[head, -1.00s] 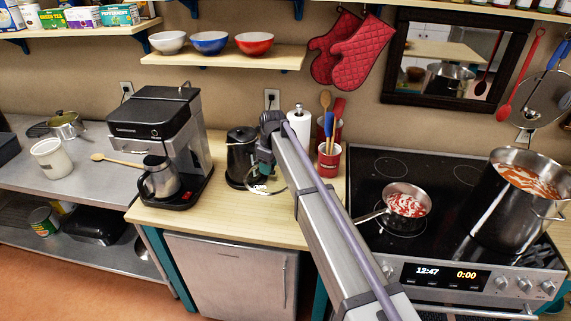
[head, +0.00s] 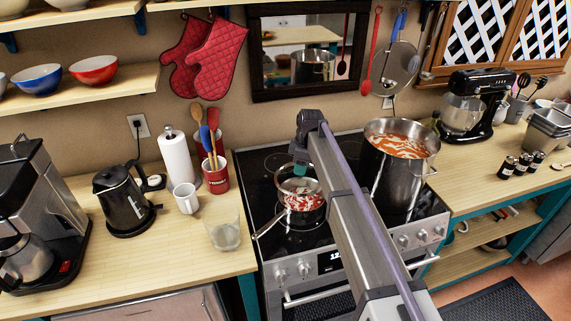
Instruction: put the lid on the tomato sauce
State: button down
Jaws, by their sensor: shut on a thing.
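A small steel saucepan (head: 302,217) with red and whitish sauce (head: 303,201) stands on the front left of the stove, its handle pointing to the front left. My gripper (head: 300,171) is above the back part of this pan, seen from behind along my arm. It is shut on a clear glass lid (head: 291,182), which shows only faintly over the pan. I cannot tell whether the lid touches the rim. A tall steel pot (head: 390,170) with orange-red liquid stands to the right of my arm on the stove.
To the left, the counter holds a clear glass (head: 223,234), a white mug (head: 186,198), a red utensil crock (head: 216,176), a paper towel roll (head: 176,158) and a black kettle (head: 124,204). A stand mixer (head: 472,106) stands on the right counter.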

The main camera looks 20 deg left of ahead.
aim_at(303, 180)
jog(key=shift+w+d, duration=0.25)
jog(key=shift+d, duration=0.3)
jog(key=shift+a+f+b, duration=0.1)
jog(key=shift+f+b, duration=0.2)
jog(key=shift+f, duration=0.05)
notch_tip(303, 180, down, 5)
jog(key=b, duration=0.4)
jog(key=shift+r+b, duration=0.1)
jog(key=shift+b, duration=0.3)
jog(key=shift+f+b, duration=0.85)
jog(key=c, duration=0.5)
grip_release()
jog(key=shift+r, duration=0.1)
jog(key=r+p, duration=0.3)
jog(key=d+r+p, duration=0.1)
jog(key=r+p, duration=0.7)
jog(key=shift+d, duration=0.2)
jog(key=shift+f, duration=0.1)
